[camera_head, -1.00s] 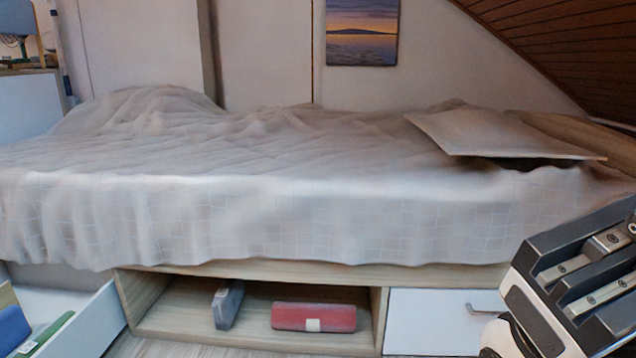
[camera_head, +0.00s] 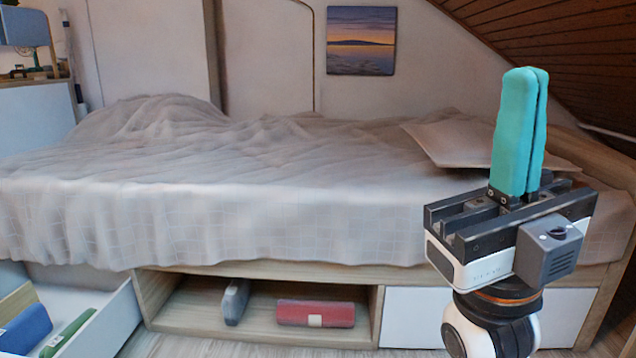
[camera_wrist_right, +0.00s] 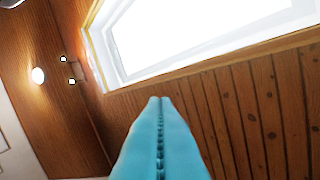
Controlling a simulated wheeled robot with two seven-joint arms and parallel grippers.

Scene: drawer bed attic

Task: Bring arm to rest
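My right gripper (camera_head: 521,130) stands at the right of the head view, in front of the bed, with its teal fingers pointing up. The two fingers are pressed together with nothing visible between them. In the right wrist view the same gripper (camera_wrist_right: 160,105) shows its teal fingers meeting along a toothed seam, pointing towards the sloped ceiling and skylight. My left gripper is in no view.
A bed (camera_head: 250,220) with a pale cover fills the middle. Below it an open shelf holds a grey case (camera_head: 234,301) and a red case (camera_head: 315,313). An open drawer (camera_head: 105,318) at the lower left holds blue and green items. A closed white drawer front (camera_head: 415,318) is right of the shelf.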

